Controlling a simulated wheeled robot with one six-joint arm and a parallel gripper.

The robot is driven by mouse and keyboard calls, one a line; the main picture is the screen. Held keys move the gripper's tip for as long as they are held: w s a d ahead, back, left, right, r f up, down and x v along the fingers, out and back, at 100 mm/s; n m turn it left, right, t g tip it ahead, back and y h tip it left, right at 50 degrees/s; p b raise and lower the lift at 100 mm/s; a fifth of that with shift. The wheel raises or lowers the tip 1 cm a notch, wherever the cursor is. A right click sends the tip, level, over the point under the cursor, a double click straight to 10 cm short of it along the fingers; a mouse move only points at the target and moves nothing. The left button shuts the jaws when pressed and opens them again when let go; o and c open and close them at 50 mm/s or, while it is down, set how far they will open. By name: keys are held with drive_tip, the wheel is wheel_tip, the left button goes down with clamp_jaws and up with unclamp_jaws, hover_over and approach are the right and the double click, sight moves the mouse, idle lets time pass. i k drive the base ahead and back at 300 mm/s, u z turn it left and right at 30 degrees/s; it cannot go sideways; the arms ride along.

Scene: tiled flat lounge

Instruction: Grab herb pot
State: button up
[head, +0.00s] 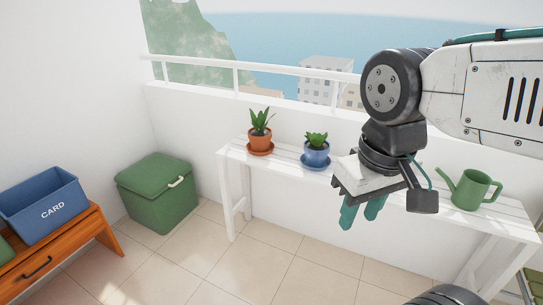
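Two potted plants stand on a white slatted bench. One is a terracotta pot (260,138) with long pointed green leaves, on a terracotta saucer (260,150) near the bench's left end. The other is a blue pot (316,153) with a short, bushy green plant, on a blue saucer (316,165). I cannot tell for sure which is the herb pot. My gripper (361,214) points down in front of the bench, to the right of the blue pot. Its two teal fingers are apart with nothing between them.
The white bench (233,152) runs along the balcony wall. A green watering can (470,190) stands at its right. A green lidded box (158,190) is on the floor to the left. A blue bin marked CARD (45,200) sits on a wooden cabinet (85,232). Tiled floor before the bench is clear.

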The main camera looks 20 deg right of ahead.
sight(317, 148)
drive_tip(key=u, duration=0.3)
drive_tip(key=i, duration=1.2)
drive_tip(key=z, duration=0.75)
